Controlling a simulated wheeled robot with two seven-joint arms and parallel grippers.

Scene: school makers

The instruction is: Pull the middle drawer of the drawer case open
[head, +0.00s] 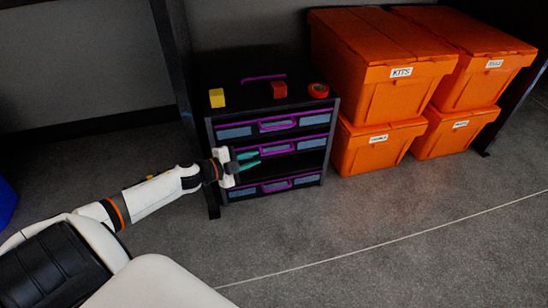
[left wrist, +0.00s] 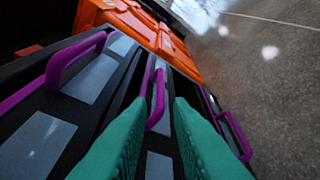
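The black drawer case (head: 331,128) stands on the floor, with three rows of purple handles and pale label windows. The middle drawer's handle (head: 280,148) is in the second row; I cannot tell whether that drawer is fully shut. My left gripper (head: 257,158) is at the left front of the case, its teal fingers apart and pointing right near the middle row. In the left wrist view, a purple handle (left wrist: 156,100) shows in the gap between the open fingers (left wrist: 160,112); no grip on it is visible. My right gripper is not in view.
A yellow block (head: 217,98), a red block (head: 280,90) and a red roll (head: 318,90) sit on the case. Stacked orange bins (head: 385,85) stand close on its right. A dark post (head: 180,75) is at its left. The floor in front is clear.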

